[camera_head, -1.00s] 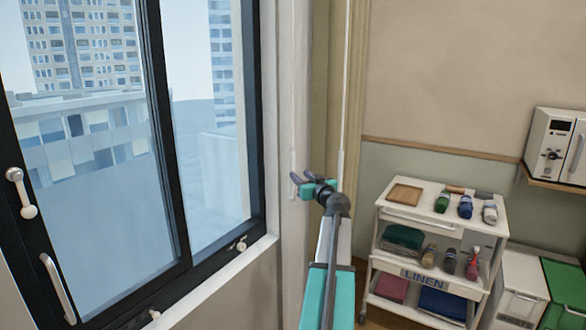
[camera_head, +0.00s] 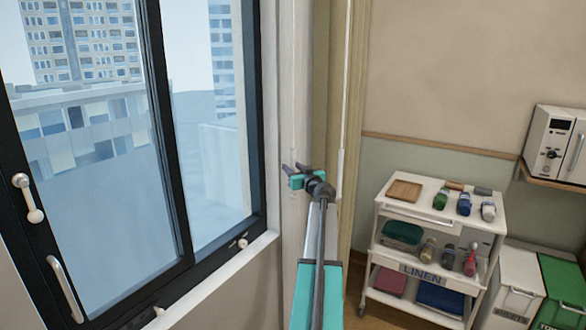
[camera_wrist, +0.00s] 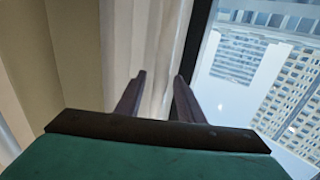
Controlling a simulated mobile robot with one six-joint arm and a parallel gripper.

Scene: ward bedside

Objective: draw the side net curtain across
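A pale, pleated strip of curtain (camera_head: 305,90) hangs gathered beside the window's right edge in the head view. The pleats also fill the upper middle of the wrist view (camera_wrist: 148,45). A thin white wand or cord (camera_head: 293,110) hangs in front of it, and a second white wand (camera_head: 341,170) hangs further right. My gripper (camera_head: 293,168) is at the first wand's lower part, in front of the pale strip. In the wrist view its dark fingers (camera_wrist: 160,80) stand apart with pale material seen beyond the gap. I cannot tell whether they touch anything.
The dark-framed window (camera_head: 160,130), with handles and a white sill (camera_head: 215,265), is on the left. A linen trolley (camera_head: 430,230) carrying bottles and folded cloths stands right. Bins (camera_head: 520,285) and a wall-shelf appliance (camera_head: 550,140) are further right. Floor beside the trolley is little seen.

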